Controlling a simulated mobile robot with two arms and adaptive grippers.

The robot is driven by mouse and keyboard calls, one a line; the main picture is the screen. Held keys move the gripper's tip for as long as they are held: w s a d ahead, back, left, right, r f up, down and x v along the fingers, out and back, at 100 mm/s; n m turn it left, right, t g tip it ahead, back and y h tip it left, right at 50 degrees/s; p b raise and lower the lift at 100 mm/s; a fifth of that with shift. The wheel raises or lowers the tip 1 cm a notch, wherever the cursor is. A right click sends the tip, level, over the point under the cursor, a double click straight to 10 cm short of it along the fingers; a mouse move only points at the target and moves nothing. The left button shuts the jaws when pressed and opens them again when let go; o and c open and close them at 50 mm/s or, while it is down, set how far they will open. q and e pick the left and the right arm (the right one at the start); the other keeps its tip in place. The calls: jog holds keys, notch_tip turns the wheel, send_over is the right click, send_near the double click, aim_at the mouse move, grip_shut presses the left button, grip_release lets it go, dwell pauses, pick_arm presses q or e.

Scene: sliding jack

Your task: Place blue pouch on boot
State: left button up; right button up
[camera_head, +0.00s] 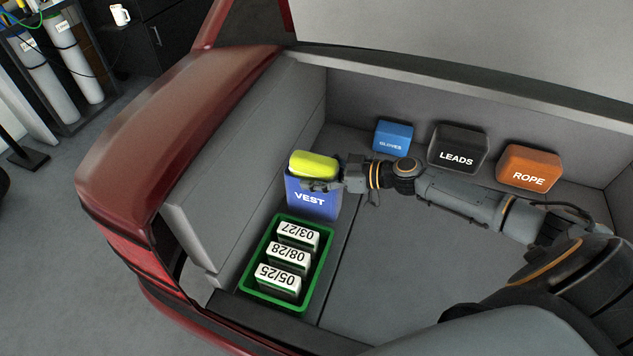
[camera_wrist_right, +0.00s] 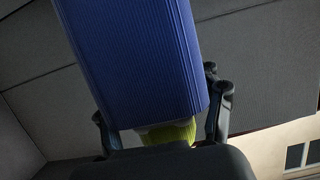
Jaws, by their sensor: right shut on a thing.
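The blue pouch marked VEST (camera_head: 312,205) is upright at the left side of the car boot (camera_head: 385,270), behind the green crate. A yellow rolled vest (camera_head: 313,163) sticks out of its top. My right gripper (camera_head: 328,182) reaches in from the right and is shut on the pouch near its upper edge. In the right wrist view the pouch (camera_wrist_right: 140,60) fills the middle between the fingers, with the yellow vest (camera_wrist_right: 168,132) below it. I cannot tell whether the pouch's base touches the boot floor. My left gripper is not in view.
The green crate (camera_head: 248,301) holds white-topped boxes marked with dates, close in front of the pouch. A blue GLOVES box (camera_head: 393,137), a black LEADS box (camera_head: 457,149) and an orange ROPE box (camera_head: 529,168) line the back. The boot floor's middle is clear.

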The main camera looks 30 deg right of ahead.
jog(key=shift+w+d+f, duration=0.2)
jog(key=shift+w+f, duration=0.15)
jog(key=shift+f, duration=1.65)
jog(key=shift+f, duration=0.2)
jog(key=o, duration=1.6)
jog(key=shift+o, duration=0.2)
jog(key=shift+r, duration=0.15)
jog(key=v, duration=1.2)
jog(key=shift+b, duration=0.4)
